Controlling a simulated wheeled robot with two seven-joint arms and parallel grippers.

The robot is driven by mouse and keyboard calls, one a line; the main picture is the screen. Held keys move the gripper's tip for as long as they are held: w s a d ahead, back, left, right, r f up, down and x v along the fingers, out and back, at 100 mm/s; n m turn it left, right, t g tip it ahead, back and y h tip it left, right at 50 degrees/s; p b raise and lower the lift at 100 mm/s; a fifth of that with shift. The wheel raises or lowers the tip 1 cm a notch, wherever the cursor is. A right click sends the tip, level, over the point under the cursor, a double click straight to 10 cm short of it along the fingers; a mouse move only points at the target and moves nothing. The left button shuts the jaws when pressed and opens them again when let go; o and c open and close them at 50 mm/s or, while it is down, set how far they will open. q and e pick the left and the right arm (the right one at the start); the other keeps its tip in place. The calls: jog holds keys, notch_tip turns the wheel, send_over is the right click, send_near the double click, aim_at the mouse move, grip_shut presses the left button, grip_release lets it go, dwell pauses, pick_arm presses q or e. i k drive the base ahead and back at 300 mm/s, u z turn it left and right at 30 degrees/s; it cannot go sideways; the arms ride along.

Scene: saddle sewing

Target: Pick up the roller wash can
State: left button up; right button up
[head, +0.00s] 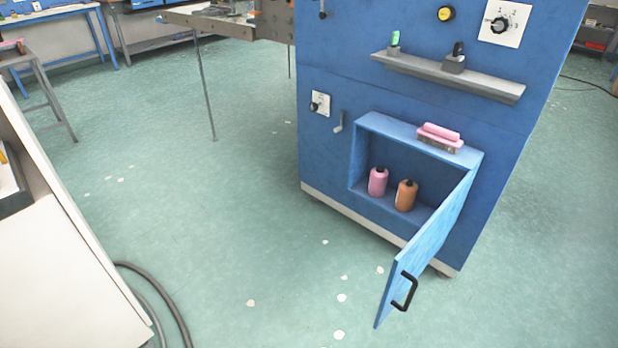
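Two small bottle-like cans stand upright side by side inside an open compartment (365,168) low in the blue machine. One is a pink can (378,183) with a dark cap, on the left. The other is an orange-brown can (405,197) with a dark cap, on the right and slightly nearer the door. No label can be read, so I cannot tell which one is the roller wash can. The compartment's blue door (432,250) is swung open toward me, with a black handle (405,291). Neither of my grippers is in view.
A pink-topped block (440,137) sits on the compartment's top ledge. A grey shelf (450,78) with small items is above. A pale cabinet (70,270) and a dark hose (160,300) are at left. The green floor (230,220) before the machine is mostly clear.

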aim_at(379, 176)
jog(key=u, duration=0.6)
jog(key=i, duration=3.45)
jog(key=z, duration=2.6)
